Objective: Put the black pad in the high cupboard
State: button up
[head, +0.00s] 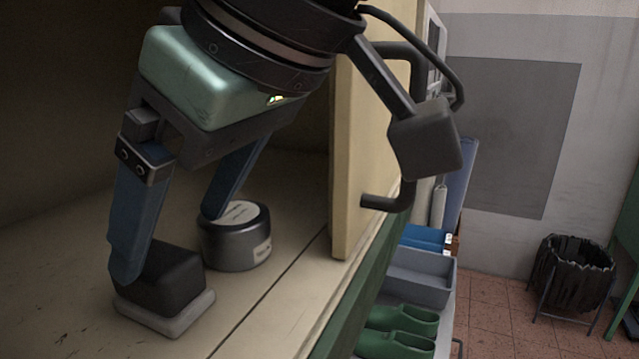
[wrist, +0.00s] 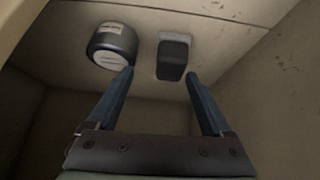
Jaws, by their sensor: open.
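The black pad (head: 168,283) is a dark block on a pale grey base. It stands on the floor of the open cupboard (head: 62,268), near the front edge. In the wrist view the pad (wrist: 173,58) lies just beyond my fingertips, between their lines and nearer the right one. My gripper (head: 168,248) is open and empty, its fingers pointing down at the pad. One finger hides part of the pad's left edge in the head view. The wrist view shows my gripper (wrist: 160,76) with clear space between the fingers. Contact with the pad cannot be told.
A round dark tin (head: 236,238) with a pale label stands close behind the pad, beside my far finger. The cupboard's cream door (head: 347,165) stands open at right, with a dark handle (head: 386,203). Green clogs (head: 396,343), a grey bin (head: 420,273) and a wastebasket (head: 575,265) are lower right.

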jog(key=p+v, duration=0.1)
jog(key=v, duration=0.8)
jog(key=shift+d+r, duration=0.2)
jog(key=shift+r, duration=0.15)
jog(key=shift+s, duration=0.15)
